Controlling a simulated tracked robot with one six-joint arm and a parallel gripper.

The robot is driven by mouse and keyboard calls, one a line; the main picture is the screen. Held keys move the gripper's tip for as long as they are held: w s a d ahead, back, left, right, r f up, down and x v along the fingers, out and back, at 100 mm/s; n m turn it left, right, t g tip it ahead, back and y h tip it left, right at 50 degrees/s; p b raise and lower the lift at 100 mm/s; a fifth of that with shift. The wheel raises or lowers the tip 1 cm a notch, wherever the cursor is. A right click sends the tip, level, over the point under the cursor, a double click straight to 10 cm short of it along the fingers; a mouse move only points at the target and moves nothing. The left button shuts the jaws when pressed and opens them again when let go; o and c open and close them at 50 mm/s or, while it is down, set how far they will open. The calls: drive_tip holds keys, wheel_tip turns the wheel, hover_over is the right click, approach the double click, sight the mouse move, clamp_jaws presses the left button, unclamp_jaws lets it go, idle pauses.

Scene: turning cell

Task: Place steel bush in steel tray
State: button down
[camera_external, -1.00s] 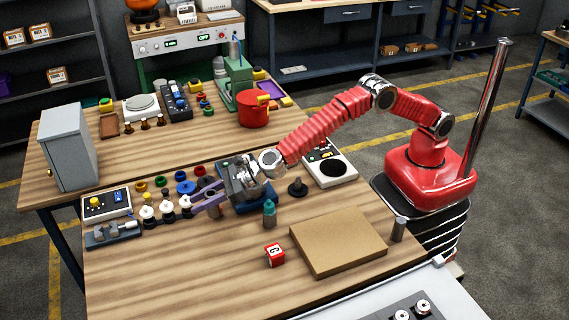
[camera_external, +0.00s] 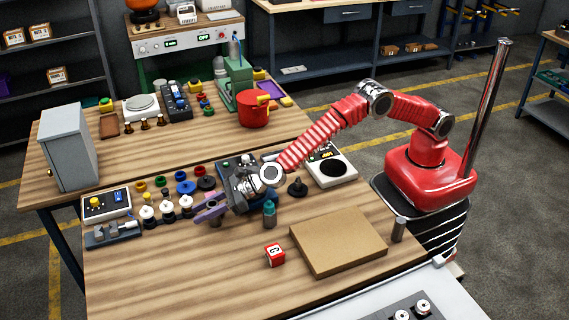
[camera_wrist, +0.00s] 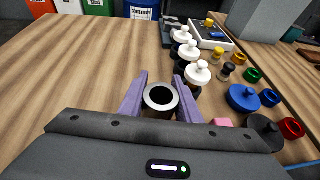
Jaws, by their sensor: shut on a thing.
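My gripper (camera_external: 210,210), with purple fingers, is shut on the steel bush. The bush (camera_wrist: 160,97) is a short grey metal ring with a dark bore, held between the fingertips in the wrist view with its open end towards the camera. In the external view only a small grey part of it shows below the fingers, over the wooden bench. I cannot tell how far it is above the bench top.
White-topped pieces (camera_external: 167,210) and coloured rings (camera_external: 185,187) stand left of and behind my gripper. The bench's front left is clear.

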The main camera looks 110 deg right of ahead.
drive_tip(key=shift+r, duration=0.1)
drive_tip(key=c, duration=1.3)
unclamp_jaws()
drive_tip(key=shift+s+r, duration=0.15)
drive_tip(key=shift+s, duration=0.2)
drive_tip(key=v, duration=1.1)
drive_tip(key=shift+s, duration=0.15)
